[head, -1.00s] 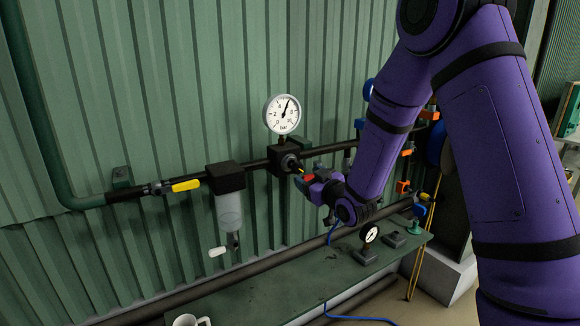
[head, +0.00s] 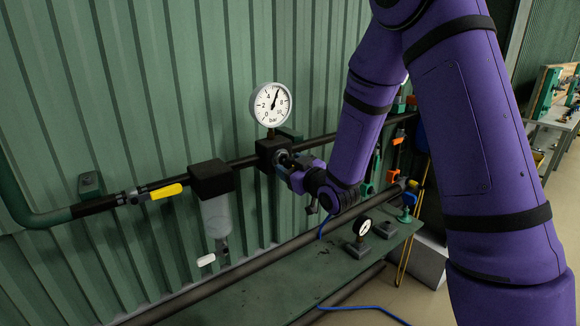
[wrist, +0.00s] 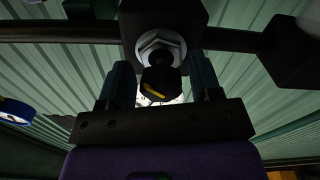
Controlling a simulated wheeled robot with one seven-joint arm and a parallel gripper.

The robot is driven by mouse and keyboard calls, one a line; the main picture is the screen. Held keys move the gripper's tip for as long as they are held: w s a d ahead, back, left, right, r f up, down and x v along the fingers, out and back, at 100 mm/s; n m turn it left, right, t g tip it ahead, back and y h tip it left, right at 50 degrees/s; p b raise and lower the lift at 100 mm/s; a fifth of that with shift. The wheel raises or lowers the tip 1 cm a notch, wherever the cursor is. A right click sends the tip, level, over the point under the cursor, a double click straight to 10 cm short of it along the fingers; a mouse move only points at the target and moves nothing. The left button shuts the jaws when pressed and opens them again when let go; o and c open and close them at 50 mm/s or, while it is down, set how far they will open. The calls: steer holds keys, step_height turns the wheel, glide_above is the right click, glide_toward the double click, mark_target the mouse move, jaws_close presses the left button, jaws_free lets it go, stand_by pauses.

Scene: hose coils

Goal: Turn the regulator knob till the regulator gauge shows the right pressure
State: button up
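The round white regulator gauge (head: 270,104) stands above the black regulator body (head: 272,152) on the wall pipe. Its black needle points up and slightly right, near 6 on the bar scale; the small print is hard to read. The regulator knob (wrist: 158,82) is dark with a yellow mark, in front of a silver nut. My gripper (wrist: 160,84) has one finger on each side of the knob, with a narrow gap showing at both sides. In the head view my gripper (head: 290,168) is at the front of the regulator and mostly covers the knob.
A filter bowl (head: 216,219) and a yellow-handled valve (head: 165,191) are left on the pipe. Below is a green bench (head: 300,283) with a small loose gauge (head: 362,228). A blue hose (head: 370,308) lies at its front.

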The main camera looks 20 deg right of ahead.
steer(key=c, duration=0.7)
